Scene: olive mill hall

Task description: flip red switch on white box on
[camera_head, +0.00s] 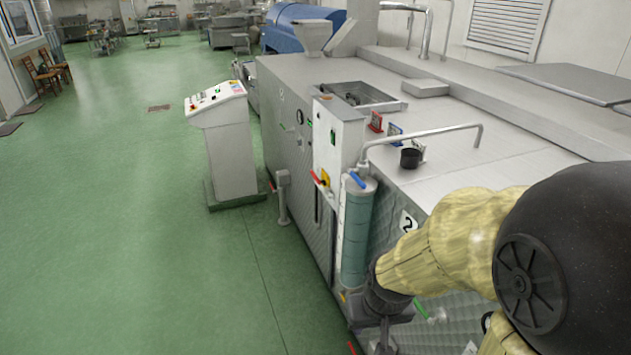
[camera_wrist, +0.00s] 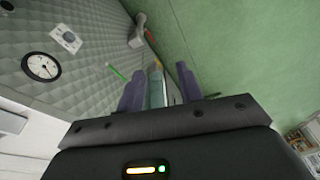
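The white box (camera_head: 338,138) stands upright at the near left edge of the large grey machine in the head view. Low on its front is a yellow plate with a red switch (camera_head: 325,177); its on or off position is too small to tell. My gripper (camera_head: 384,340) is at the bottom of the head view, below and to the right of the box and apart from it. In the wrist view the two purple-grey fingers of my gripper (camera_wrist: 160,84) are spread, with no held object visible between them. The red switch cannot be made out in the wrist view.
A teal cylinder (camera_head: 355,235) with a blue-handled valve (camera_head: 357,180) stands between the box and my arm. A pipe (camera_head: 430,133) arches over the machine top. A white control console (camera_head: 230,145) stands left. The green floor (camera_head: 150,230) is clear.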

